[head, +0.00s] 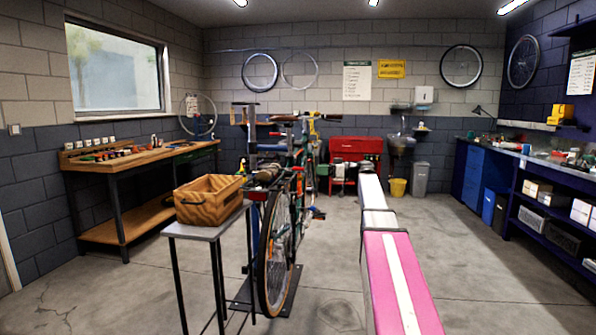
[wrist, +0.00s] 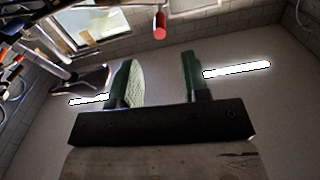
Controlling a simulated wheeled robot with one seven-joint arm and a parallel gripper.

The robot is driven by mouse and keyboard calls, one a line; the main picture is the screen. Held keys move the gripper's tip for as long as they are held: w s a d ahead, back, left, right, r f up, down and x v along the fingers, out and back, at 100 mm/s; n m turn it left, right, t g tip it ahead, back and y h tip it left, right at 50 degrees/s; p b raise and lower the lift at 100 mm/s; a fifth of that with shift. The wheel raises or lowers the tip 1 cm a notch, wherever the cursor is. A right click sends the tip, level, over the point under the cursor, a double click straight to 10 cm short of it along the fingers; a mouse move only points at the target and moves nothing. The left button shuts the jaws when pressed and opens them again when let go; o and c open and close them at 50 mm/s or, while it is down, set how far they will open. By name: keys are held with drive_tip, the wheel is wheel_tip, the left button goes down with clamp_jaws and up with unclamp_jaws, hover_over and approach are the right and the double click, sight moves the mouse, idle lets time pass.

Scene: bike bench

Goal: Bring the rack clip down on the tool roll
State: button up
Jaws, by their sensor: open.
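The bicycle (head: 281,230) stands in the middle of the head view, rear wheel toward me. A small brownish bundle (head: 267,174) over its rear wheel looks like the tool roll on the rack. The rack clip is too small to make out in the head view, so I cannot tell its position. My gripper (wrist: 158,60) is open and empty in the wrist view, its two green fingers apart. Beyond it are the ceiling and lights, and neither the roll nor the clip can be identified there. In the head view the gripper cannot be made out beyond my arm.
A brown basket (head: 208,199) stands on a small grey table (head: 213,231) left of the rear wheel. A wooden workbench (head: 131,158) is along the left wall and a dark blue bench (head: 509,199) on the right. Floor right of my arm is clear.

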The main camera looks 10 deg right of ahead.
sight(298, 169)
drive_tip(key=x, duration=1)
drive_tip(key=shift+f, duration=0.15)
clamp_jaws()
